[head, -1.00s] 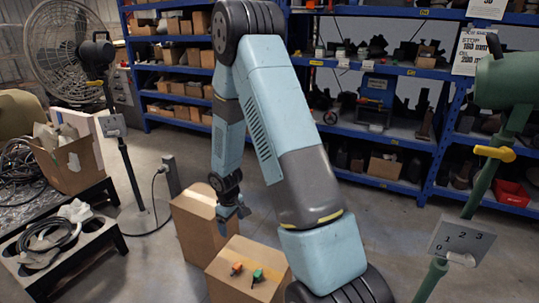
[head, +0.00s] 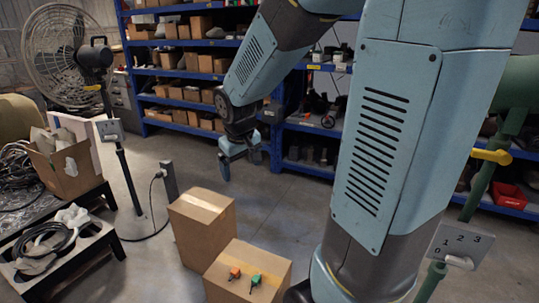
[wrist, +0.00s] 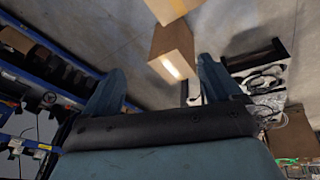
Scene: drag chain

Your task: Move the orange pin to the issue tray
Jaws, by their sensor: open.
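The small orange pin (head: 235,272) lies on top of the front cardboard box (head: 262,262) in the head view. A similar green piece (head: 255,280) lies just right of it, apart from it. My gripper (head: 240,166) is open and empty, in the air above and behind the boxes, well away from the pin. In the wrist view its two fingers (wrist: 160,80) stand wide apart with nothing between them. The pin cannot be made out in the wrist view. I cannot identify the issue tray in either view.
A second cardboard box (head: 203,212) stands behind the front one. Blue shelving (head: 300,128) lines the back. A fan (head: 62,48) and a low black stand (head: 72,255) are at left. A numbered switch plate (head: 462,243) is at right. Open floor (head: 290,205) lies right of the boxes.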

